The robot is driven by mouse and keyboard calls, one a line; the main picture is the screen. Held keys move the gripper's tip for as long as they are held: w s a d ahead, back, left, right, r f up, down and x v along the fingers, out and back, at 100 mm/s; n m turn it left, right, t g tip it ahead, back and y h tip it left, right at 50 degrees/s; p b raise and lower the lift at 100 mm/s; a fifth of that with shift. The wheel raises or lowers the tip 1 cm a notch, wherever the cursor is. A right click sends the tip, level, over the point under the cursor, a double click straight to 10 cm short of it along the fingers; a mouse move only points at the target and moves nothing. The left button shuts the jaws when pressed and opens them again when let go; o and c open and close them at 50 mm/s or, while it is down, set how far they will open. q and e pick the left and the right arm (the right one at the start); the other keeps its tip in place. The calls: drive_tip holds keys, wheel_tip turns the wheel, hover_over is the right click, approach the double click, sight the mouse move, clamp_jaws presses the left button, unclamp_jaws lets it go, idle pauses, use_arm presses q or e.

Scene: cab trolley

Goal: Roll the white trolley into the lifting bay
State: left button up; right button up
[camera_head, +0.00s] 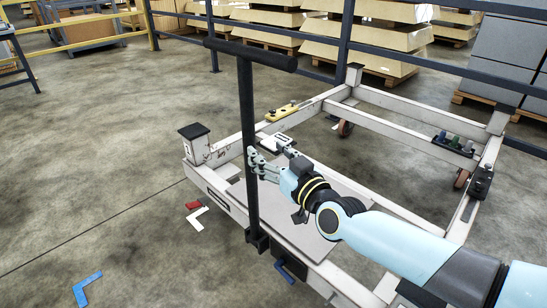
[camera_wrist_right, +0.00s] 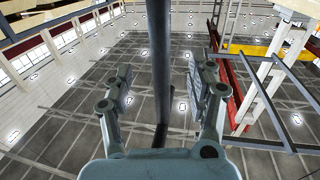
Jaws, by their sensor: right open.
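The white trolley (camera_head: 370,99) is a low, scuffed rectangular frame on casters, standing on the concrete floor. Its black T-shaped handle (camera_head: 247,110) rises upright from the near side. My right gripper (camera_head: 256,163) is beside the handle's post at mid height. In the right wrist view my right gripper (camera_wrist_right: 165,82) is open, with the black post (camera_wrist_right: 159,50) running between its two fingers. I cannot tell whether the fingers touch it. My left gripper is not in view. No lifting bay can be made out for certain.
A white corner mark (camera_head: 197,218), a red piece (camera_head: 193,205) and a blue corner mark (camera_head: 87,289) lie on the floor left of the trolley. A dark blue railing (camera_head: 430,64) runs behind it, with stacked pallets beyond.

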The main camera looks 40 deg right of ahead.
sight(252, 138)
drive_tip(key=w, duration=0.3)
drive_tip(key=w+b, duration=0.1)
drive_tip(key=w, duration=0.2)
drive_tip(key=w+d+b, duration=0.1)
drive_tip(key=w, duration=0.2)
drive_tip(key=shift+w+d, duration=0.1)
drive_tip(key=shift+w, duration=0.1)
drive_tip(key=shift+c, duration=0.4)
clamp_jaws()
